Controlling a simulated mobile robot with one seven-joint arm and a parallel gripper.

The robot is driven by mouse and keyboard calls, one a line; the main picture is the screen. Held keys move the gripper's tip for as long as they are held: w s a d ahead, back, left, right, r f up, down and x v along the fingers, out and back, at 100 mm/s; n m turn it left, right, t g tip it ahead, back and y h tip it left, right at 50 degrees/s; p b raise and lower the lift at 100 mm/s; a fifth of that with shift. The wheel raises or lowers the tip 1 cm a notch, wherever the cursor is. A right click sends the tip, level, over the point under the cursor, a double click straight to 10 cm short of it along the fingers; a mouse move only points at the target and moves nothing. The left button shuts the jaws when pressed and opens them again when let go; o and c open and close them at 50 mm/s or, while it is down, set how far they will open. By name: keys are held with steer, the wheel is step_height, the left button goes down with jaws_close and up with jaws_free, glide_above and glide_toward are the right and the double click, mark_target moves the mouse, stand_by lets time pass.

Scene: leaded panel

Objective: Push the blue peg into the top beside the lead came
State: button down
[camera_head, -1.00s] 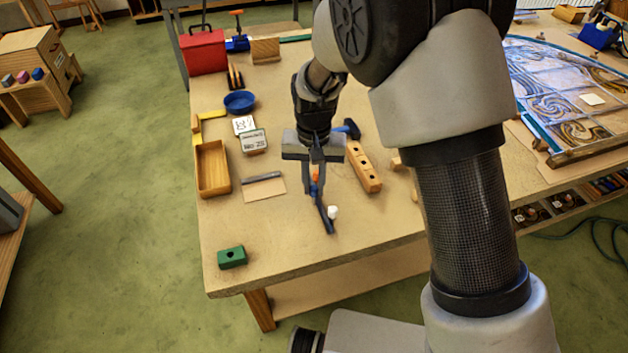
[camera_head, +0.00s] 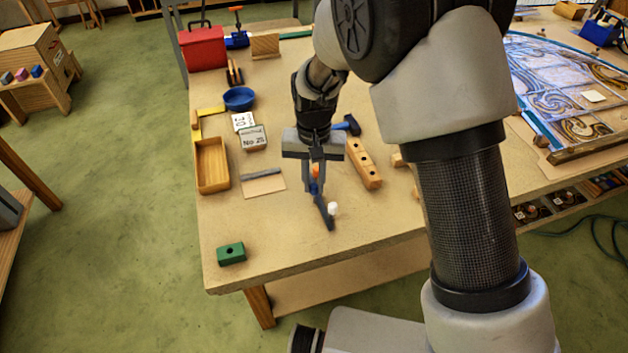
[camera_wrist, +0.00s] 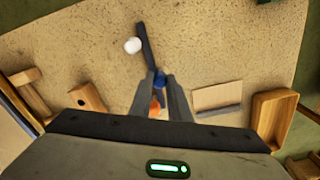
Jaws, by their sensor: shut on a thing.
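My gripper (camera_head: 314,190) points down over the near part of the bench top and is shut on the blue peg (camera_wrist: 160,78), which shows only as a small blue patch between the fingertips. An orange piece (camera_wrist: 155,103) shows between the fingers, nearer the palm; I cannot tell whether it is part of the peg. The dark lead came strip (camera_head: 326,213) lies on the bench, running from beside the fingertips toward the near edge. A white round-headed peg (camera_head: 333,209) is beside it. The blue peg's lower end is hidden, so I cannot tell whether it touches the top.
A wooden block with holes (camera_head: 364,163) and a blue-headed hammer (camera_head: 347,125) lie right of the gripper. A card (camera_head: 264,186) with a grey bar, a wooden tray (camera_head: 212,166) and a green block (camera_head: 231,253) are left. The leaded panel (camera_head: 570,85) is far right.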

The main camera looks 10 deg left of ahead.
steer(key=shift+f+b, duration=0.35)
steer(key=shift+f, duration=0.25)
steer(key=c, duration=1.6)
jaws_free()
steer(key=shift+r, duration=0.1)
step_height(320, 180, up, 16)
steer(key=s+d+r+t+p, duration=0.1)
steer(key=s+d+r, duration=0.1)
steer(key=d+r, duration=0.75)
steer(key=s+d+r+t, duration=0.1)
steer(key=s+d, duration=0.4)
steer(key=d, duration=0.1)
steer(key=s+d+m+t+p, duration=0.1)
steer(key=s+d+t, duration=0.1)
steer(key=s+d, duration=0.3)
steer(key=s+d+r+t, duration=0.1)
steer(key=s+d, duration=0.4)
steer(key=d, duration=0.1)
steer(key=shift+s+d+r+m+t, duration=0.2)
steer(key=shift+d+r+m+t, duration=0.1)
steer(key=shift+d+r+m, duration=0.1)
